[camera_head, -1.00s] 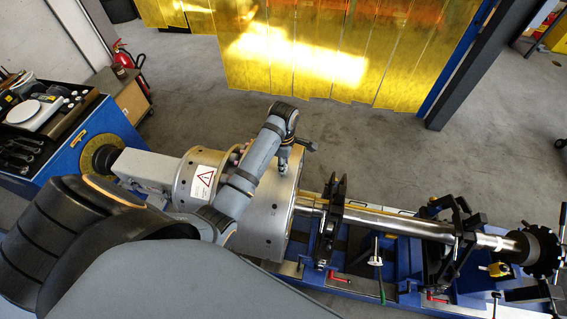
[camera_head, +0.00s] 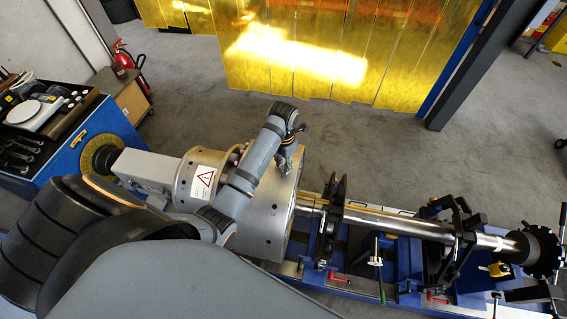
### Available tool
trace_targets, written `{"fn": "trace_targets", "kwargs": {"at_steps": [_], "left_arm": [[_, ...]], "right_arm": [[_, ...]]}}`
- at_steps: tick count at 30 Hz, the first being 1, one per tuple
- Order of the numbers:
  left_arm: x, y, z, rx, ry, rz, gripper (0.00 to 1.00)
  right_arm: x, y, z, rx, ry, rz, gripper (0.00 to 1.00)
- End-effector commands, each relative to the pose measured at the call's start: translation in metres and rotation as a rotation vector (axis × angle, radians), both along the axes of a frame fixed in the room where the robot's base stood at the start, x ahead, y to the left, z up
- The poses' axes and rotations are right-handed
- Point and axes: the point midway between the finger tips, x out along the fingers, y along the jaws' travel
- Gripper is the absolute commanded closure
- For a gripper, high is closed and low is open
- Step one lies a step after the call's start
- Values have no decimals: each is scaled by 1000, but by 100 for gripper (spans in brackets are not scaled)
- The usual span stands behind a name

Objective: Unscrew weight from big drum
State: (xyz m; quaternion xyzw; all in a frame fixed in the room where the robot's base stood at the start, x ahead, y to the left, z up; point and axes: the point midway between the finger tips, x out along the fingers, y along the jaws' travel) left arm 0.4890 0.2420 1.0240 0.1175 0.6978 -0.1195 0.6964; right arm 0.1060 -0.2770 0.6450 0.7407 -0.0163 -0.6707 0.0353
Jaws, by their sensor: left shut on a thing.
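The big drum (camera_head: 266,222) is a wide silvery cylinder on the rotor in the middle of the view, with small holes in its surface. My left arm reaches across it from the lower left. My left gripper (camera_head: 286,160) is at the far upper side of the drum, pointing down at its surface. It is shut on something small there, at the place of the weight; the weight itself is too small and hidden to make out. My right gripper is not in view.
A narrower drum with a warning label (camera_head: 203,181) adjoins on the left. The shaft (camera_head: 400,223) runs right through black supports (camera_head: 335,222). A blue cabinet (camera_head: 100,125) with tools and a scale stands at left. The floor behind is clear.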

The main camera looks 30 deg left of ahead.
Motion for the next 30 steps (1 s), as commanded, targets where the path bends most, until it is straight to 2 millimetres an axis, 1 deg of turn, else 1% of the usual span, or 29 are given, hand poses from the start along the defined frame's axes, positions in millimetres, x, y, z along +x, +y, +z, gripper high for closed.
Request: {"fn": "trace_targets", "kwargs": {"at_steps": [5, 10, 16, 17, 21, 22, 28, 29, 30], "left_arm": [[2, 1, 2, 3, -6, 20, 100], [2, 1, 2, 3, -7, 189, 100], [2, 1, 2, 3, -7, 198, 100], [2, 1, 2, 4, -6, 198, 69], [1, 1, 2, 2, -4, 197, 50], [1, 1, 2, 2, -3, 197, 47], [1, 0, 1, 1, -2, 196, 47], [0, 0, 1, 1, -1, 196, 48], [0, 0, 1, 1, -1, 196, 53]], "right_arm": [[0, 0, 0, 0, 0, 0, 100], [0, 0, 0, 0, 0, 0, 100], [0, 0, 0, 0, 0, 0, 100], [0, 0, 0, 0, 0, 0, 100], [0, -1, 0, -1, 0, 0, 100], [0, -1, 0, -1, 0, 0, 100], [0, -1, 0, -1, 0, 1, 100], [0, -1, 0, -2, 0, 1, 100], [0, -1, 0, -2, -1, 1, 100]]}}
